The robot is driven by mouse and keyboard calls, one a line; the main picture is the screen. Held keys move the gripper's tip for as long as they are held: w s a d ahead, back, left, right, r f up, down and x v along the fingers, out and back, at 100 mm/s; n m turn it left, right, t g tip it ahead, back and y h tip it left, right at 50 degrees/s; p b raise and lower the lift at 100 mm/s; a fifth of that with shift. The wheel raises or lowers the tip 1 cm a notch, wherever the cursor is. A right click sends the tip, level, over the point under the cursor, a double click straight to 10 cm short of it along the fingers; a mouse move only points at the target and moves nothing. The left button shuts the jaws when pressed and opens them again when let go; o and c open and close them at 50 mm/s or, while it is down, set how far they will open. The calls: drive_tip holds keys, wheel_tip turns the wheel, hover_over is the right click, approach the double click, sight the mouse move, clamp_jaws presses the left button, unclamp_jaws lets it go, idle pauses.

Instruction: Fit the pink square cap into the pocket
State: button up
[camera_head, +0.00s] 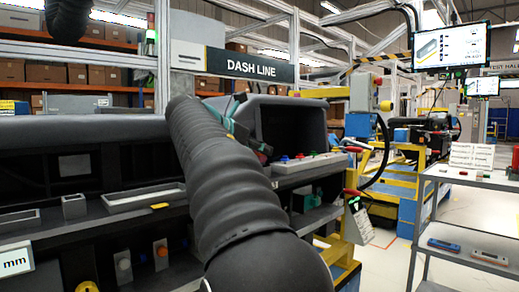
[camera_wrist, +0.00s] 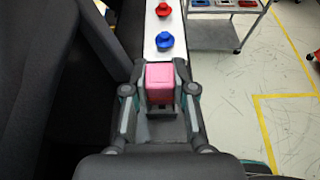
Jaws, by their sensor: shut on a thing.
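The pink square cap (camera_wrist: 160,83) is in the wrist view, between the two fingers of my gripper (camera_wrist: 160,72). My gripper is shut on it. In the head view my gripper (camera_head: 262,148) is small and dark, mostly behind my own arm, at the left end of a pale ledge (camera_head: 310,163). The cap is not clear there. I cannot make out the pocket in either view; the cap and gripper cover the near part of the ledge in the wrist view. I cannot tell whether the cap touches the ledge.
A blue knob (camera_wrist: 165,41) and a red knob (camera_wrist: 164,9) stand on the ledge beyond the cap. Dark dashboard panels (camera_wrist: 85,80) rise left of my gripper. A grey cart (camera_head: 468,178) stands at the right.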

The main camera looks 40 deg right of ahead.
drive_tip(key=shift+f, duration=1.25)
idle(0.6)
drive_tip(key=o, duration=0.9)
drive_tip(key=shift+a, duration=0.1)
drive_tip(key=v, duration=1.2)
drive_tip(key=shift+w, duration=0.1)
